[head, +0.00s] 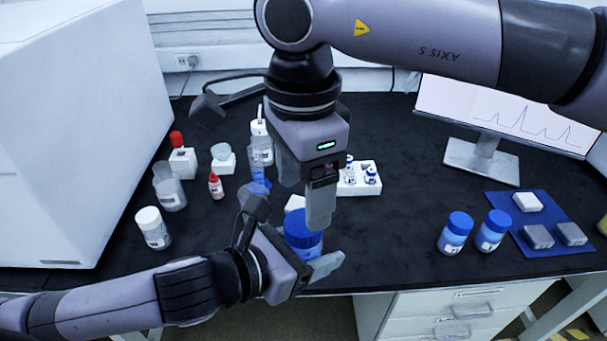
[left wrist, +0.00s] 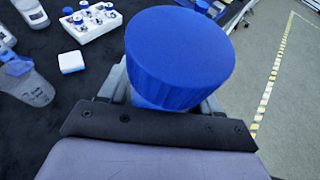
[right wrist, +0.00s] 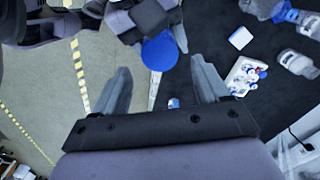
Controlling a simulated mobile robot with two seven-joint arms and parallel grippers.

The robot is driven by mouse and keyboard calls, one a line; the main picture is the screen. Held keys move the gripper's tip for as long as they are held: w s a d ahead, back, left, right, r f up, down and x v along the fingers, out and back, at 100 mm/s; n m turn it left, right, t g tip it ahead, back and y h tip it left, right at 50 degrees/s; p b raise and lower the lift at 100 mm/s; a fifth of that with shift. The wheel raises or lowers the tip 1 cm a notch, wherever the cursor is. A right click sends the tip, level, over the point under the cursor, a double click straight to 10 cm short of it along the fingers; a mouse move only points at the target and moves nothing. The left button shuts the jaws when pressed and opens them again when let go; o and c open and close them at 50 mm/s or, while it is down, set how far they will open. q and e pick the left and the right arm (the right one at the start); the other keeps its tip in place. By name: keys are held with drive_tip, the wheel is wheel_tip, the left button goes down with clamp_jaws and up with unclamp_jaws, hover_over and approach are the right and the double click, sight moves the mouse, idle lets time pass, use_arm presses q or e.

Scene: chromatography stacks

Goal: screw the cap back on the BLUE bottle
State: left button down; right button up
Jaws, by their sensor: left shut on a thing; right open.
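My left gripper (head: 292,240) is shut on the blue bottle (head: 303,249) and holds it near the front edge of the bench. A wide ribbed blue cap (left wrist: 180,58) sits on top of the bottle, filling the middle of the left wrist view. Whether it is fully threaded I cannot tell. My right gripper (head: 318,212) points down just above the bottle, open and empty. In the right wrist view the round cap top (right wrist: 160,51) lies between and beyond the open fingers. The right gripper hides part of the cap in the head view.
Two blue-capped bottles (head: 455,233) (head: 492,231) stand at the right beside a blue mat (head: 545,237) with several blocks. A white vial rack (head: 365,181) stands behind my right gripper. Bottles and a beaker (head: 169,188) crowd the left. A monitor (head: 500,115) stands at the back right.

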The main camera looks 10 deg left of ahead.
sight(303, 222)
wheel_tip(303, 222, up, 2)
drive_tip(key=n, duration=0.4)
drive_tip(key=shift+r+n, duration=0.2)
drive_tip(key=shift+n, duration=0.1)
drive_tip(key=shift+f, duration=4.05)
drive_tip(key=c, duration=1.1)
drive_tip(key=m, duration=0.6)
drive_tip(key=shift+m, duration=0.3)
